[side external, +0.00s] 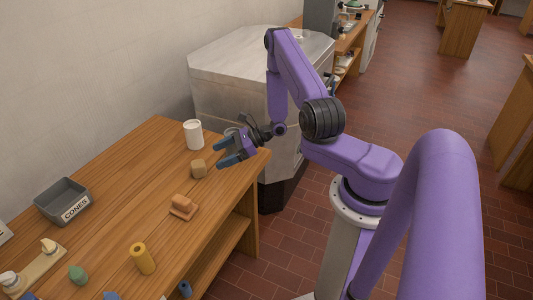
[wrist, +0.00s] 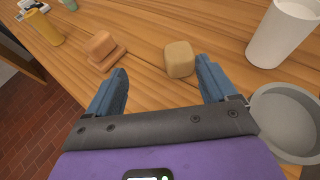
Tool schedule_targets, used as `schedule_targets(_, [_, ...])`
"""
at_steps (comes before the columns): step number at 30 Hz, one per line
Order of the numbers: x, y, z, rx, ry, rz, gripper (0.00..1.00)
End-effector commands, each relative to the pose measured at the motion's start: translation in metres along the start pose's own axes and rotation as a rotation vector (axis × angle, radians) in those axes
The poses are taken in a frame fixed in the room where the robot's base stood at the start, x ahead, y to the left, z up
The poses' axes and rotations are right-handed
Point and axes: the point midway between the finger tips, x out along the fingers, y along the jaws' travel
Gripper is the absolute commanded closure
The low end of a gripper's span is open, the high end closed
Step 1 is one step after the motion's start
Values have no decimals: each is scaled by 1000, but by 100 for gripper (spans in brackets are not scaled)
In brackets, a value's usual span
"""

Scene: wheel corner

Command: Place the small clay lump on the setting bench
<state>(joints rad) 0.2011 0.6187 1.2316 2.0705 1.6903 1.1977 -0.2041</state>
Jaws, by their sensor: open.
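A small tan block with rounded edges (side external: 198,168) sits on the wooden bench (side external: 150,160), near its right end; it looks like the small clay lump. In the wrist view this block (wrist: 180,59) lies just beyond the gap between my fingertips, nearer the right finger. An orange-brown lump (side external: 182,200) rests on a small flat board, also seen in the wrist view (wrist: 103,45); I cannot tell whether it is clay. My gripper (side external: 222,152) is open and empty, its blue fingers (wrist: 163,70) close to the tan block. Which surface is the setting bench is not marked.
A white cup (side external: 194,134) stands behind the tan block, and a grey round dish (wrist: 287,122) lies right of my gripper. The bench middle is clear.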

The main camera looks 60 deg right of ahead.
Motion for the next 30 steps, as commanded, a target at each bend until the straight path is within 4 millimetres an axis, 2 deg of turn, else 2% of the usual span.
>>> schedule_targets(6, [21,48,61,-252,-15,329,15])
schedule_targets(14, [18,124,113,-581,-28,736,15])
schedule_targets(21, [-10,192,140,-907,-44,1086,15])
schedule_targets(30, [-66,253,154,-1357,-78,1470,15])
